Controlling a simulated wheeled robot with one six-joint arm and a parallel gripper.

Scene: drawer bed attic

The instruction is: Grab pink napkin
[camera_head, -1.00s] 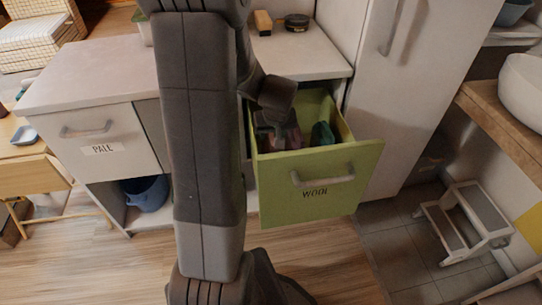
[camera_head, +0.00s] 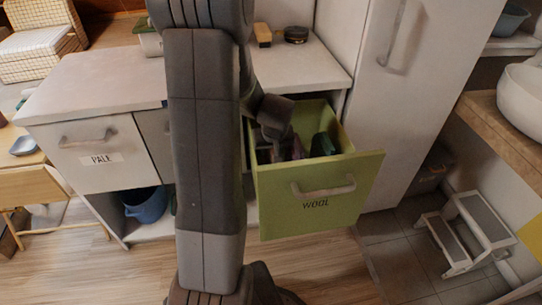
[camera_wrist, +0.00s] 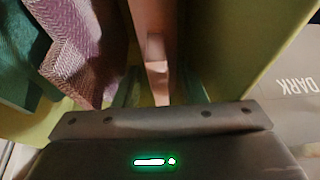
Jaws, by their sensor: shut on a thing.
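In the head view my wrist reaches down into the open green drawer (camera_head: 315,208) labelled WOOL, and the arm and drawer walls hide the fingertips. A pink-purple herringbone cloth (camera_wrist: 88,45) hangs just left of the napkin in the wrist view. A dark green cloth (camera_wrist: 22,60) lies further left, and it also shows in the drawer in the head view (camera_head: 322,145).
The drawer's wall (camera_wrist: 225,45) stands close on the right of my gripper in the wrist view. A white drawer labelled PALE (camera_head: 97,155) is at the left. A tall white cabinet (camera_head: 395,110) stands right of the open drawer, and a step stool (camera_head: 468,225) is further right.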

